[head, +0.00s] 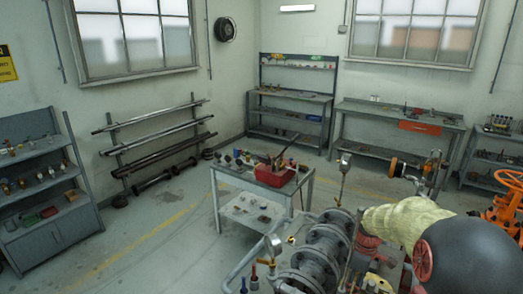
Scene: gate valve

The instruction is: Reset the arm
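My gripper is not in view, and I see no part of my arm that I can be sure of. In the head view a flanged pipe assembly (325,244) stands at the bottom centre right. A red handwheel (423,262) is at the lower right, in front of a large dark rounded body (470,258). An orange handwheel (508,190) is at the right edge, partly cut off. A pale yellow wrapped section (398,218) lies beside the dark body. The lower parts of the assembly are cut off by the frame.
A grey cart (229,176) with a red toolbox (276,177) stands beyond the pipes. A workbench (345,120) and a shelf unit (262,118) line the back. A grey cabinet (55,232) and a pipe rack (160,140) are left. Open floor (150,240) lies left of the cart.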

